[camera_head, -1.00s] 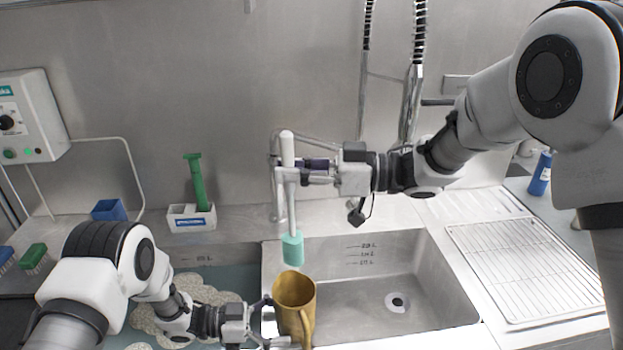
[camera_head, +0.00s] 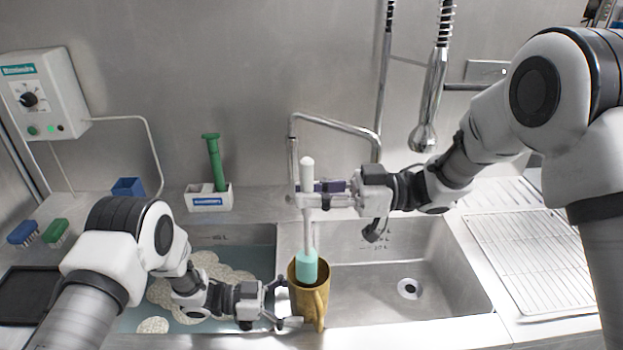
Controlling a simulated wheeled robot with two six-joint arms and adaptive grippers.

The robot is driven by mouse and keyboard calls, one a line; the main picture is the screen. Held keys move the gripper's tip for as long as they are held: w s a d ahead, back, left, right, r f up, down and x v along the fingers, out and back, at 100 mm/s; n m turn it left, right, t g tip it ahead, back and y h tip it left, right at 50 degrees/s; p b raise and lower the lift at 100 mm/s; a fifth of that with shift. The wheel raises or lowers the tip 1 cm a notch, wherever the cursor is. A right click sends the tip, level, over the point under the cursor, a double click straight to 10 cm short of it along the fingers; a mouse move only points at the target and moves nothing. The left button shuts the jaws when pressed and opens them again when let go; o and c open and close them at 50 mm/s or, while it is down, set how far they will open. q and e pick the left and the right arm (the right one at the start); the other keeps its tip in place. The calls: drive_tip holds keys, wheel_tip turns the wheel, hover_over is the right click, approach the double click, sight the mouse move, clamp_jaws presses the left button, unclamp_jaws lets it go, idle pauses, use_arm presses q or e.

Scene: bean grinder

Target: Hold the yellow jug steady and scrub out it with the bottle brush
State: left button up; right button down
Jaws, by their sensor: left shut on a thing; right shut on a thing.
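The yellow jug (camera_head: 311,304) stands upright near the divider between the two sinks, its mouth facing up and its handle towards me. My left gripper (camera_head: 289,304) is at the jug's left side and is shut on it. The bottle brush (camera_head: 307,218) has a white handle and a teal head. My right gripper (camera_head: 318,193) is shut on the brush's handle and holds it upright over the jug. The teal head's lower end is inside the jug's mouth, hidden by the rim; I cannot tell whether it touches the wall.
The left sink (camera_head: 250,235) holds water and foam; the right sink (camera_head: 450,262) is empty. A green brush (camera_head: 213,160) stands in a white holder (camera_head: 208,199) at the back. Two small brushes (camera_head: 40,232) lie at left. A faucet (camera_head: 340,124) and hanging sprayer (camera_head: 424,136) are behind.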

sight(312, 254)
drive_tip(key=shift+f, duration=4.8)
drive_tip(key=shift+f, duration=0.55)
